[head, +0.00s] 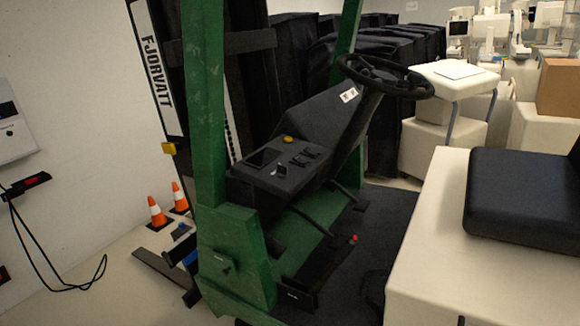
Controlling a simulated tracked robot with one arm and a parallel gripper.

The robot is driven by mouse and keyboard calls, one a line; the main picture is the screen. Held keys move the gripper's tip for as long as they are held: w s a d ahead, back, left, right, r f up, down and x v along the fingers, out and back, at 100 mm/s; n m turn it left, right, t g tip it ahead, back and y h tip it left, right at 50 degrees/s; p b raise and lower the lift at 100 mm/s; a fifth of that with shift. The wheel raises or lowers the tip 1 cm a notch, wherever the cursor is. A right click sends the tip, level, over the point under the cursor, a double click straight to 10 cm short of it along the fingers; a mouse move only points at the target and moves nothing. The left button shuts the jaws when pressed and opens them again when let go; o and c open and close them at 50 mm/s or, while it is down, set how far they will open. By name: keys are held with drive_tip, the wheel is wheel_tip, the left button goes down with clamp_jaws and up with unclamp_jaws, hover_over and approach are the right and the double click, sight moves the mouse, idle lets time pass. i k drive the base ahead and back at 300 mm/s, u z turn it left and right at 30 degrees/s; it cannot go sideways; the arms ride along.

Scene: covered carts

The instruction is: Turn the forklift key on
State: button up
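The forklift (203,110) has a green frame and stands in the middle of the head view. Its black dashboard panel (262,182) carries a dark screen, a few small controls and a yellow round button (289,139). A small silvery piece, likely the key (281,170), sits on the panel near its front edge; its turned position is too small to tell. The steering wheel (385,77) is above and to the right of the panel. My gripper does not show in the head view.
A black seat (523,198) on a cream body (438,244) fills the right side. Two orange cones (156,212) stand by the left wall. A cable (55,283) hangs from the wall charger. Black covered carts (393,58) stand behind. Green posts flank the open cab.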

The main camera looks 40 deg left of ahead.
sight(282, 169)
drive_tip(key=i, duration=0.55)
drive_tip(key=u, duration=0.5)
drive_tip(key=i, duration=1.05)
drive_tip(key=u, duration=0.7)
